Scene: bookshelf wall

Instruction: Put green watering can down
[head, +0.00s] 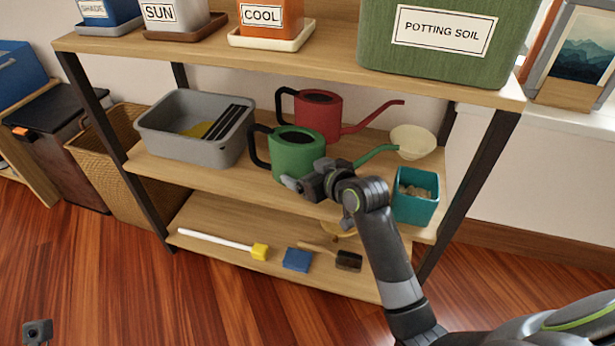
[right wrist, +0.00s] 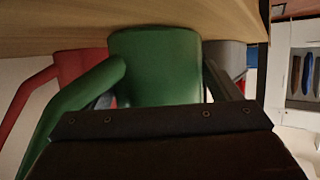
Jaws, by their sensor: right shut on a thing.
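The green watering can (head: 297,152) is upright at the middle shelf (head: 180,172), its black handle to the left and its spout to the right. My right gripper (head: 307,184) is shut on the front of its body. In the right wrist view, which appears upside down, the green can (right wrist: 155,65) sits between the two fingers (right wrist: 165,92). Its base is close to the shelf board (right wrist: 60,22); I cannot tell if they touch. My left gripper's fingers are not in view.
A red watering can (head: 318,115) stands just behind. A grey bin (head: 205,150) is to the left; a cream bowl (head: 413,138) and a teal pot (head: 415,207) are to the right. Labelled planters and a potting soil box (head: 440,60) fill the upper shelf. Brushes and a blue sponge (head: 297,260) lie below.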

